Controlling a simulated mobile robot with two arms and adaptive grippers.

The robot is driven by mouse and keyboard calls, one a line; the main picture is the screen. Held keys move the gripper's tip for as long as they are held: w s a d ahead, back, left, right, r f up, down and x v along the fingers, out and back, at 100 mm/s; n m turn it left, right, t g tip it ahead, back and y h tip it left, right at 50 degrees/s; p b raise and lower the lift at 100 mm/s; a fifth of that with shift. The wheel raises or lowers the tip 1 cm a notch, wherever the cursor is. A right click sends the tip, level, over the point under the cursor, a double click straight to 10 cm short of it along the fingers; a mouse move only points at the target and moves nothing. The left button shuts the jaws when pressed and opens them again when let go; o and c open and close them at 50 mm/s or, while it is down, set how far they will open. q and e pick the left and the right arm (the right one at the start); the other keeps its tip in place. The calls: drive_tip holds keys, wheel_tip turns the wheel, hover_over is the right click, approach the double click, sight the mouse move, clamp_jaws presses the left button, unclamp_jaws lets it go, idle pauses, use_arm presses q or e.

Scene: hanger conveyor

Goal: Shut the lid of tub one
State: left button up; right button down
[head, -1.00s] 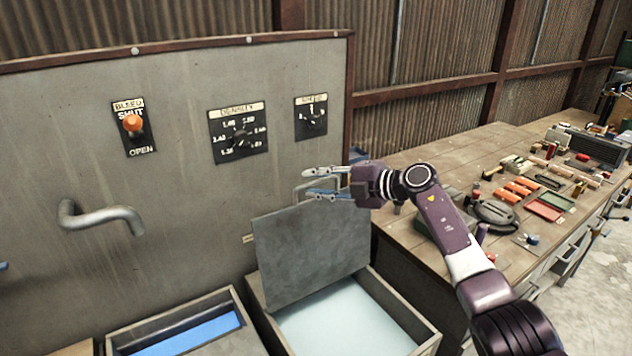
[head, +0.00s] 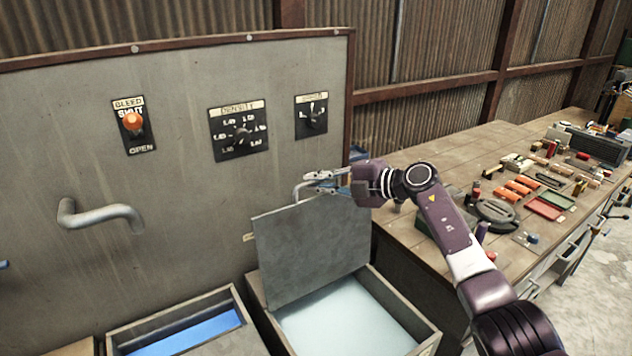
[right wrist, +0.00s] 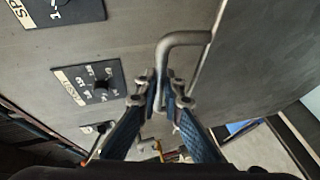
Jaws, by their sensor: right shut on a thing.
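A tub (head: 408,316) with pale, milky contents stands at the lower middle of the head view. Its grey lid (head: 312,245) stands raised at the back, near the panel. A bent metal handle (right wrist: 186,38) is on the lid's upper edge; it also shows in the head view (head: 298,190). My right gripper (head: 318,177) is at the lid's top edge. In the right wrist view its fingers (right wrist: 162,92) are closed around the handle bar. I cannot read a number on this tub. My left gripper is not in view.
A second tub (head: 190,328) with blue contents stands to the left. Behind is a grey panel (head: 190,200) with a pipe (head: 100,215), a bleed switch (head: 134,124) and dials. A workbench (head: 440,160) with tools stands at the right.

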drive_tip(key=shift+s+d+f, duration=0.1)
drive_tip(key=shift+s+d, duration=0.25)
drive_tip(key=shift+s, duration=0.05)
drive_tip(key=s+d+f+n+t+y+b, duration=0.1)
drive_tip(key=s+d+f+y+b, duration=0.1)
drive_tip(key=s+d+b, duration=0.3)
drive_tip(key=s+d+f+n+t+y+b, duration=0.2)
drive_tip(key=s+d+y+b, duration=0.1)
drive_tip(key=s+d+b, duration=0.3)
drive_tip(key=s+b, duration=0.2)
drive_tip(key=s, duration=0.2)
drive_tip(key=shift+s+d+f+y, duration=0.15)
drive_tip(key=shift+s+y, duration=0.15)
drive_tip(key=shift+s, duration=0.05)
